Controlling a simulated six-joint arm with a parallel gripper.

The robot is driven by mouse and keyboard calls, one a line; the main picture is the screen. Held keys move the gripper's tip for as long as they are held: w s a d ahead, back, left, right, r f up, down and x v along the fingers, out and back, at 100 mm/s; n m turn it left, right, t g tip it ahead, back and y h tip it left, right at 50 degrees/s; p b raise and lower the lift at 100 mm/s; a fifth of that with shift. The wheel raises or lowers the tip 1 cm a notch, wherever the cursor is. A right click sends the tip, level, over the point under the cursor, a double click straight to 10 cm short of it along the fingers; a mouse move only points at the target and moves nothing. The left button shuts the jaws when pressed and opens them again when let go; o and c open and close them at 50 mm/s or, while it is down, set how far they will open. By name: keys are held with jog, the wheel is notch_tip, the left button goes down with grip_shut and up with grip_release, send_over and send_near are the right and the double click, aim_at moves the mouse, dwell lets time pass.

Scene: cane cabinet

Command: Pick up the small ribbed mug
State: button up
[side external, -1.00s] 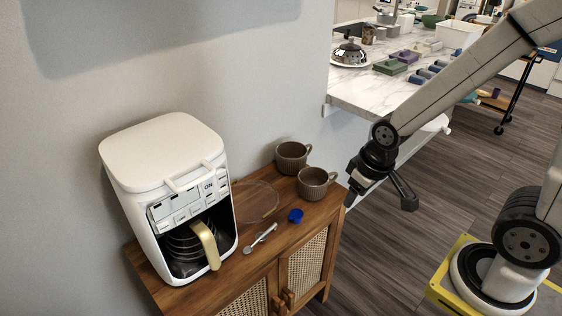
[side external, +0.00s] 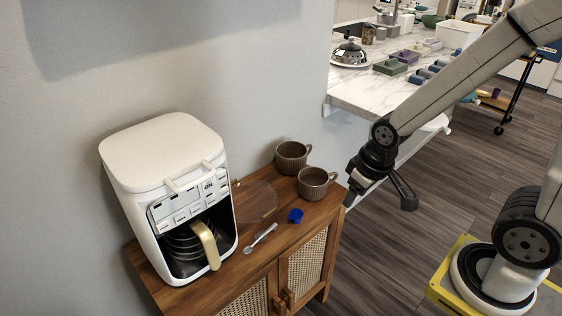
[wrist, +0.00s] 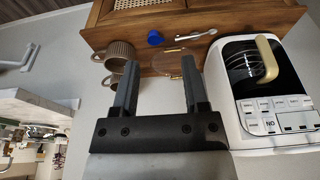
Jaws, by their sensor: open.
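Two brown ribbed mugs stand on the right end of the wooden cabinet top (side external: 265,262). The rear mug (side external: 291,158) is near the wall, and the front mug (side external: 314,184) is close to the cabinet's right end; which one is smaller I cannot tell for sure. In the wrist view the front mug (wrist: 120,50) and the rear mug, partly hidden behind a finger, are left of the fingers. My gripper (wrist: 158,75) is open and empty. In the side view my gripper (side external: 378,180) is right of the mugs and apart from them.
A blue cup-like item (side external: 296,215), a silver spoon-like utensil (side external: 261,238) and a thin transparent disc (side external: 254,202) lie on the cabinet. A white coffee machine (side external: 163,170) fills its left side. A marble counter (side external: 372,92) is behind my arm.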

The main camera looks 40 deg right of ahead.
jog(key=shift+o, duration=0.2)
jog(key=shift+w, duration=0.1)
dwell(0.4)
jog(key=w+d+f+n+t, duration=0.2)
jog(key=w+d+t, duration=0.1)
jog(key=w+d, duration=0.55)
jog(key=w+d+f+n+t, duration=0.25)
jog(key=w+d+t, duration=0.2)
jog(key=w, duration=0.75)
jog(key=s+d+f+n+y, duration=0.2)
jog(key=d+f+y, duration=0.1)
jog(key=f+y, duration=0.2)
jog(key=s+d+f+n+y, duration=0.2)
jog(key=f+n+y, duration=0.1)
jog(key=f+y, duration=0.2)
notch_tip(320, 180, down, 2)
jog(key=shift+d+f+g, duration=0.1)
jog(key=shift+d+g, duration=0.3)
jog(key=shift+g, duration=0.05)
jog(key=shift+a, duration=0.1)
jog(key=shift+x, duration=1.2)
jog(key=shift+a+f, duration=0.1)
